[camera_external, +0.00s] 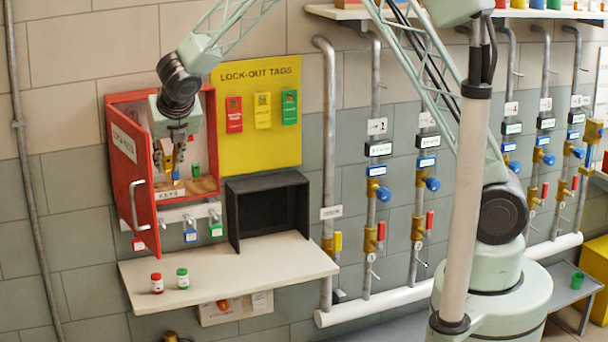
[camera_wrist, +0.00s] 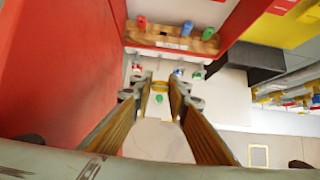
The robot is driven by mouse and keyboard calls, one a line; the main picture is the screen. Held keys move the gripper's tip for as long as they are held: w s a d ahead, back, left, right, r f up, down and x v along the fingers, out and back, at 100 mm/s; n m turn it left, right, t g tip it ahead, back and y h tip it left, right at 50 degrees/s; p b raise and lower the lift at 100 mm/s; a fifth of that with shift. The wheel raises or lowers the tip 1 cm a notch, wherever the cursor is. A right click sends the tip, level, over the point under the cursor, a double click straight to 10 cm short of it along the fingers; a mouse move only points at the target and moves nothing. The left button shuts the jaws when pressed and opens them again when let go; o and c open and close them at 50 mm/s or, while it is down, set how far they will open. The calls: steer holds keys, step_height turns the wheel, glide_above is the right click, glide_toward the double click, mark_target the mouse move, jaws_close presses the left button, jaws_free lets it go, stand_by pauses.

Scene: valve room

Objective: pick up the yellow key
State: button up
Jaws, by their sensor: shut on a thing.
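The yellow key (camera_wrist: 160,86) is between the fingertips of my gripper (camera_wrist: 159,84) in the wrist view. My gripper is shut on it. In the external view my gripper (camera_external: 169,168) points down inside the open red key cabinet (camera_external: 207,105), with a small yellow part of the key (camera_external: 175,175) at its tips. The wooden key rack (camera_wrist: 170,41) holds a red key (camera_wrist: 140,22), a blue key (camera_wrist: 187,28) and a green key (camera_wrist: 207,33). The held key appears apart from the rack. Most of its shape is hidden by the fingers.
The red cabinet door (camera_external: 134,180) stands open left of my gripper. Padlocks (camera_external: 190,236) hang below the cabinet.

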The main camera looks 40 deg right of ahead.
mark_target(170, 161)
steer(key=shift+s+a+r+g+y+p, duration=0.2)
steer(key=shift+s+r+g+p, duration=0.1)
steer(key=shift+s+g+p, duration=0.2)
steer(key=shift+s+a+r+g+y+p, duration=0.1)
steer(key=shift+s+a+r+g+p, duration=0.1)
steer(key=shift+s+r+g+p, duration=0.25)
steer(key=shift+s+a+g+p, duration=0.25)
steer(key=shift+s+p, duration=0.1)
steer(key=shift+s, duration=0.5)
steer(key=shift+s, duration=0.1)
